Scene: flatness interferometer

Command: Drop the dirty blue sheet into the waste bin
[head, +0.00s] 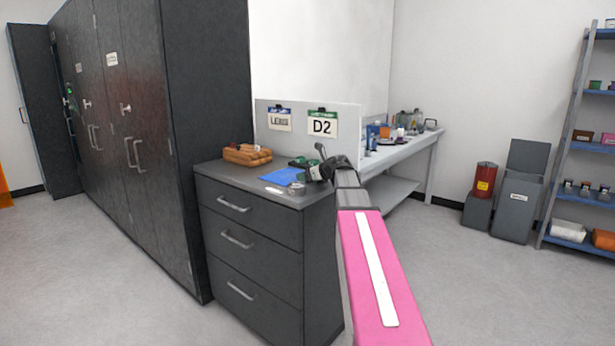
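The blue sheet (283,176) lies flat on the top of the dark drawer cabinet (305,196), near its front edge. My gripper (318,164) is over the right part of the cabinet top, just right of the sheet and apart from it in the picture. It is small and dark here, and I cannot tell whether its fingers are open or shut. A grey bin (514,210) with a raised lid and a white label stands on the floor at the right. The label is too small to read. Dirt on the sheet cannot be made out.
A wooden rack (247,155) and small items share the cabinet top. A red can (484,181) sits on a grey box left of the bin. Shelves (585,150) stand at the right edge. The right foreground floor is clear.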

